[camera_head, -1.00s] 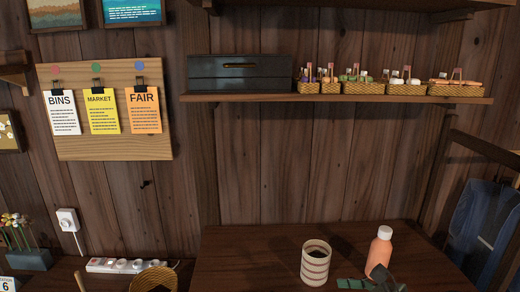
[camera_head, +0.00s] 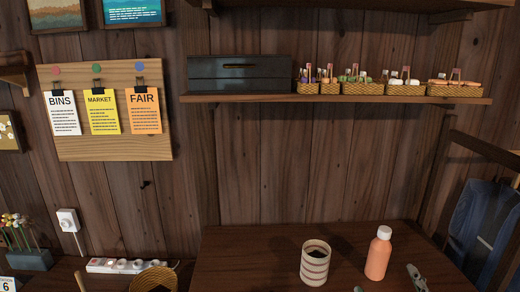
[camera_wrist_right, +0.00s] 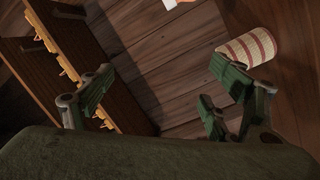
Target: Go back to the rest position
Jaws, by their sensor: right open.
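My right gripper (camera_head: 388,285) shows only as two fingertips at the bottom edge of the head view, spread apart. In the right wrist view (camera_wrist_right: 158,98) its green fingers are wide apart with nothing between them. A striped cup (camera_head: 315,264) stands upright on the dark wooden table (camera_head: 240,255), left of the fingertips. It also shows in the right wrist view (camera_wrist_right: 250,48), beyond the right-hand finger and apart from it. An orange bottle with a white cap (camera_head: 377,256) stands upright right of the cup, just beyond the fingertips. My left gripper is not in view.
A wall shelf (camera_head: 230,98) holds a dark box (camera_head: 239,73) and several small baskets (camera_head: 363,89). A power strip (camera_head: 128,266) and a wicker basket (camera_head: 153,279) are at the lower left. Blue cloth (camera_head: 482,228) hangs at the right. The table's back left is clear.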

